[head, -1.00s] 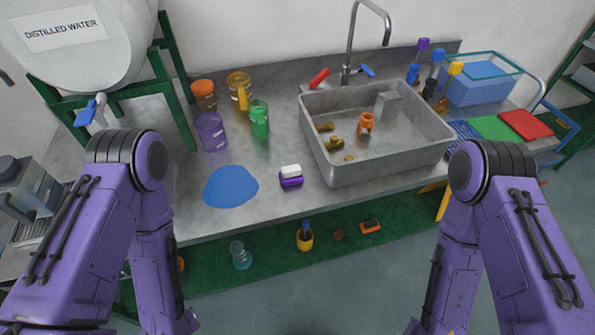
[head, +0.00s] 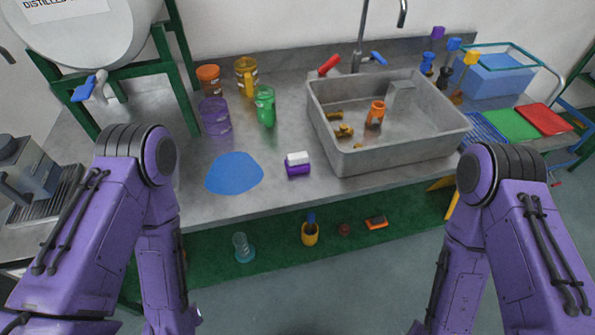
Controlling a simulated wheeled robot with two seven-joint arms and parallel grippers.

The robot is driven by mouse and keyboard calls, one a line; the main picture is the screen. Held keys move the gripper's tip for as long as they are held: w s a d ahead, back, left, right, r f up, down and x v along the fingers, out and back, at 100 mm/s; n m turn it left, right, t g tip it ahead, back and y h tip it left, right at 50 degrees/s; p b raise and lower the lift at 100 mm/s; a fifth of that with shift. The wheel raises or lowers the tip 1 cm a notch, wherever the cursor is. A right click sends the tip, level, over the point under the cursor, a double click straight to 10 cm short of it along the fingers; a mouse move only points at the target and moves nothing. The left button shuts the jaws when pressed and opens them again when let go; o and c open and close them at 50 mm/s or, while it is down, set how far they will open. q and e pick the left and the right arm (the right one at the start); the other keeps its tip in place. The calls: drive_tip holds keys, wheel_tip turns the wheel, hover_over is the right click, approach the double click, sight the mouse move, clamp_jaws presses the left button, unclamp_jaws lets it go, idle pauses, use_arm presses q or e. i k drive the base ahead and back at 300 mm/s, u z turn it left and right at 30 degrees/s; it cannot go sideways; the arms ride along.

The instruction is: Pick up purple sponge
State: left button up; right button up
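The purple sponge (head: 298,169) lies on the grey worktop near its front edge, with a white layer on top. It sits between a flat blue patch and the sink. My two purple arms reach down at the left and right sides of the head view, well short of the sponge. Both grippers are below the picture's lower edge or hidden, so their fingers cannot be seen.
A grey sink (head: 398,148) holding an orange cup (head: 375,113) is right of the sponge. A blue patch (head: 234,173) lies to its left. Coloured containers, including a green beaker (head: 265,105), stand behind. A lower green shelf (head: 280,242) carries small items.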

sight(298, 162)
drive_tip(key=k, duration=0.55)
drive_tip(key=z, duration=0.45)
drive_tip(key=i, duration=1.05)
drive_tip(key=u, duration=0.5)
